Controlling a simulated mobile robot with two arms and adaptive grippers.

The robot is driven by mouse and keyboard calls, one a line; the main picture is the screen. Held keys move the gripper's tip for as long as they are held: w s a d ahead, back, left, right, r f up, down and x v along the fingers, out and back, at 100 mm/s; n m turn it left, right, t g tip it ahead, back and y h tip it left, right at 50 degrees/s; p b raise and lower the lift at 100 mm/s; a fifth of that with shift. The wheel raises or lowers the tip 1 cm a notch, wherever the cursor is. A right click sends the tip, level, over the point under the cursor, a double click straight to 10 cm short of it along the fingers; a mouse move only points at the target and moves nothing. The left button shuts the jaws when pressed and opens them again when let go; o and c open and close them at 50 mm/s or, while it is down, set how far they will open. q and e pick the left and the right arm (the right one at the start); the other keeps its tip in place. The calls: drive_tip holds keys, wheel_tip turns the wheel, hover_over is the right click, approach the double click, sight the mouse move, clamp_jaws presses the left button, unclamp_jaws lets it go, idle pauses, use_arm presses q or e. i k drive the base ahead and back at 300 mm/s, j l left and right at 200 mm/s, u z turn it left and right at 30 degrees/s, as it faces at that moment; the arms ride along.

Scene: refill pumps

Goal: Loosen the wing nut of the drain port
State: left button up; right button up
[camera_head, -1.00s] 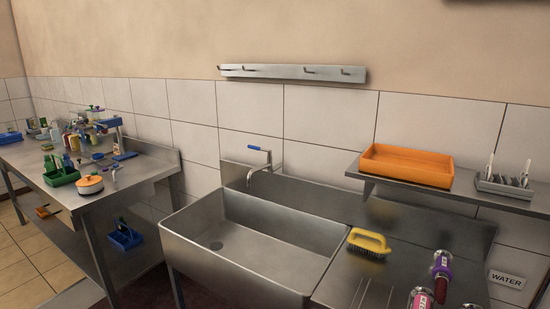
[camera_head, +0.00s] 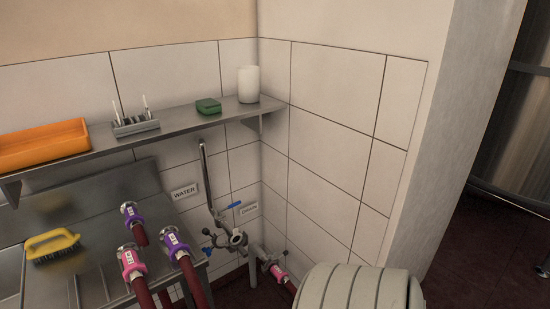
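A small sign (camera_head: 249,209) that seems to read DRAIN is on the tiled wall near the corner, beside metal pipework. A round metal fitting (camera_head: 237,239) faces outward below a blue lever (camera_head: 234,205). A second blue handle (camera_head: 207,251) is to its left. Lower right, a dark red hose with a pink collar (camera_head: 278,272) meets a metal pipe end. The wing nut is too small to make out, and I cannot tell which fitting is the drain port. Neither of my grippers is in view.
Several red hoses with purple and pink collars (camera_head: 174,242) stand in front of the steel counter. A yellow brush (camera_head: 52,242) lies there. A shelf (camera_head: 184,120) holds an orange tray (camera_head: 44,143). A pale ribbed form, unidentified, fills the bottom centre-right.

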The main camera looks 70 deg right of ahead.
sight(272, 256)
drive_tip(key=z, duration=2.1)
